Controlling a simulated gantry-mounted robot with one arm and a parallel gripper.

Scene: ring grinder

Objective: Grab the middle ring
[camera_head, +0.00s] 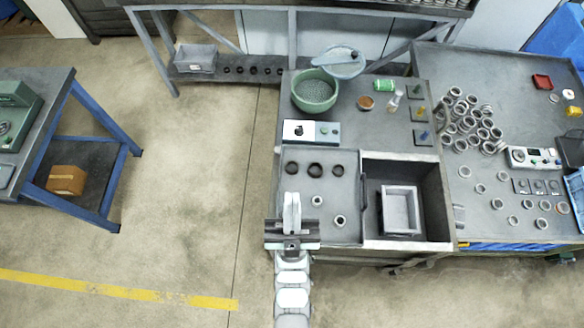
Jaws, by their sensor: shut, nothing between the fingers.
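Three dark rings lie in a row on the grey table (297,185): a left ring (292,168), the middle ring (315,169) and a right ring (337,170). My gripper (292,197) points away from the camera near the table's left edge. Its pale fingers are together and empty. In the picture the fingertips are below the left ring and to the lower left of the middle ring, apart from it. Their height above the table cannot be told. All three rings are in plain view.
Two small silver rings (317,200) (340,220) lie right of my gripper. A recessed bay with a grey box (400,210) adjoins the table's right side. Behind the rings are a white-topped control panel (312,132) and a green bowl (315,91). Many metal rings (470,117) lie farther right.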

